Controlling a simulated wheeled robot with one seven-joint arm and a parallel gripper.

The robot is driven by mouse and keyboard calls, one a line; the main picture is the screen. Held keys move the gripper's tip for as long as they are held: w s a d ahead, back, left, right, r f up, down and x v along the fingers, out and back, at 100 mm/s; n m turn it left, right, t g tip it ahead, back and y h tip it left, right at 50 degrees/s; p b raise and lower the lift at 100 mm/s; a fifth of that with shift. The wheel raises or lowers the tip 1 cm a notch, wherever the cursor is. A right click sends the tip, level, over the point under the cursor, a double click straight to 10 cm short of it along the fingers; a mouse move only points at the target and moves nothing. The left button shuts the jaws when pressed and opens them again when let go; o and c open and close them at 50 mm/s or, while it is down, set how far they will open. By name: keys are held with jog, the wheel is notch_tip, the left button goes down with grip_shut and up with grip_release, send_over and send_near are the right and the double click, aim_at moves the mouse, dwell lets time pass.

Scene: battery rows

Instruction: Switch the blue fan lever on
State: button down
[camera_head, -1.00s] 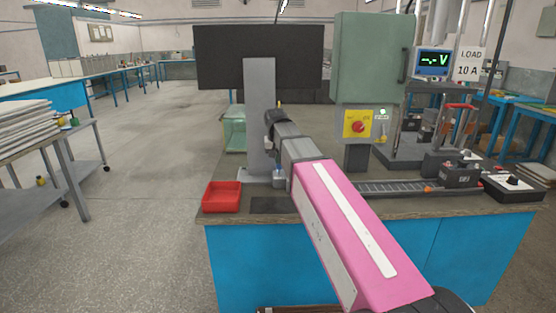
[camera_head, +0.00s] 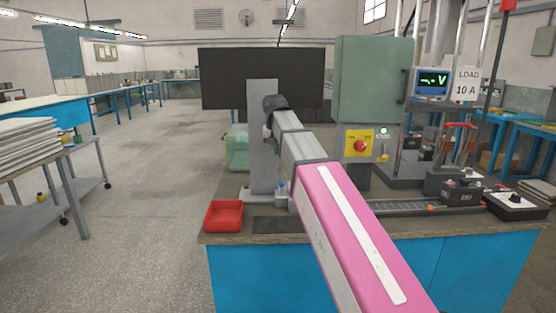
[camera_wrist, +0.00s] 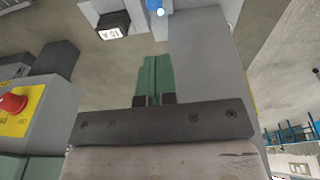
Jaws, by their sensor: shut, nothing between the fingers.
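A small blue-tipped part (camera_head: 282,185), which looks like the fan lever, stands upright near the foot of the grey column (camera_head: 262,160) on the bench. In the wrist view a blue round knob (camera_wrist: 157,12) shows at the top edge, on a pale mount; its position as on or off I cannot tell. My gripper (camera_wrist: 154,99) is shut and empty, with the knob well beyond its fingertips and apart from them. In the head view my arm's dark end is in front of the column, and the fingers are hardly visible.
A red tray (camera_head: 224,230) lies at the bench's front left. A dark screen (camera_head: 225,80) stands behind the column. A green cabinet (camera_head: 373,75) is to the right, above a yellow panel with a red knob (camera_head: 360,146). A battery rail (camera_head: 405,208) runs along the bench's right side.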

jog(key=shift+r, duration=0.4)
jog(key=c, duration=1.5)
grip_release()
jog(key=shift+s+r, duration=0.1)
jog(key=shift+r, duration=0.05)
jog(key=o, duration=0.5)
jog(key=shift+o, duration=0.7)
jog(key=shift+s+f+n, duration=0.15)
jog(key=shift+f+n, duration=0.1)
jog(key=shift+n, duration=0.35)
jog(key=n+t, duration=0.1)
jog(key=n, duration=0.8)
send_over(282, 183)
jog(key=s+a, duration=0.1)
notch_tip(282, 183, down, 5)
jog(key=shift+w+d+f+n, duration=0.15)
jog(key=shift+w+f+n, duration=0.55)
jog(key=shift+f, duration=1.4)
jog(key=shift+w+d+f+n, duration=0.15)
jog(key=shift+f+n, duration=1.1)
jog(key=shift+f, duration=0.9)
jog(key=shift+w+d+f+n, duration=0.15)
jog(key=shift+w+f+n, duration=0.55)
jog(key=shift+f, duration=1.4)
jog(key=shift+s+n, duration=0.25)
jog(key=shift+t, duration=0.3)
grip_shut()
